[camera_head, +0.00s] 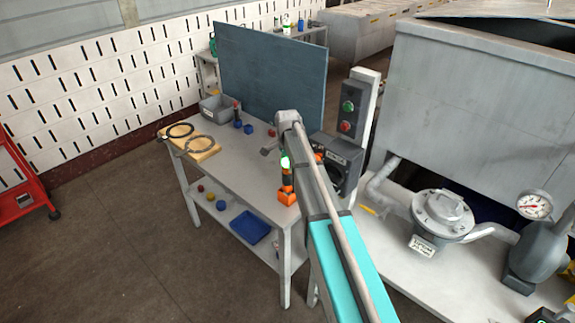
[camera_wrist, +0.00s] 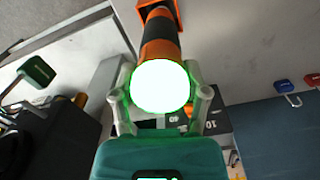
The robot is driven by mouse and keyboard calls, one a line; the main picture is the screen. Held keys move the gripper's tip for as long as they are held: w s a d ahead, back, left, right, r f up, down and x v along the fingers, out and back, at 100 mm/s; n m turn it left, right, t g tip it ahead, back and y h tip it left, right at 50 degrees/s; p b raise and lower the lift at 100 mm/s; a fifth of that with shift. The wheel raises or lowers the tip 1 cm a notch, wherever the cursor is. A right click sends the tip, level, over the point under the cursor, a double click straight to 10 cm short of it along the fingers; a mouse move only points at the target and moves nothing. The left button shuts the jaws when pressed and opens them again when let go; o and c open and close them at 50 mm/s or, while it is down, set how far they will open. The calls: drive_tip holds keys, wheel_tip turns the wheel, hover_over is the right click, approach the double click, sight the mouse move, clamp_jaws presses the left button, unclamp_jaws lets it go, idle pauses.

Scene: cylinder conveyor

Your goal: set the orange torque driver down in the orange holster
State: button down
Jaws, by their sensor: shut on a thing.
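The orange torque driver, orange with a black band, shows in the wrist view (camera_wrist: 159,48) with its bright glowing end towards the camera. My gripper (camera_wrist: 160,84) is shut on it near that end, with one finger on each side. The orange holster (camera_wrist: 152,4) shows at the top edge of the wrist view, at the far end of the driver. In the head view the driver (camera_head: 286,179) stands roughly upright over the orange holster (camera_head: 287,196) at the table's right side. I cannot tell how deep its lower end sits. My arm hides most of my gripper there.
The grey table (camera_head: 225,170) also carries a wooden board with two rings (camera_head: 190,144), a grey bin (camera_head: 218,108) and small blue parts (camera_head: 243,126). A control box with green and red buttons (camera_head: 352,117) stands behind my arm. A blue panel (camera_head: 270,75) backs the table.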

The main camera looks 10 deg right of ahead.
drive_tip(key=shift+f+b, duration=0.5)
drive_tip(key=shift+f, duration=0.1)
unclamp_jaws()
idle(0.3)
drive_tip(key=shift+r, duration=0.15)
wheel_tip(320, 180, up, 13)
drive_tip(key=p, duration=1.3)
drive_tip(key=shift+r, duration=0.15)
idle(0.4)
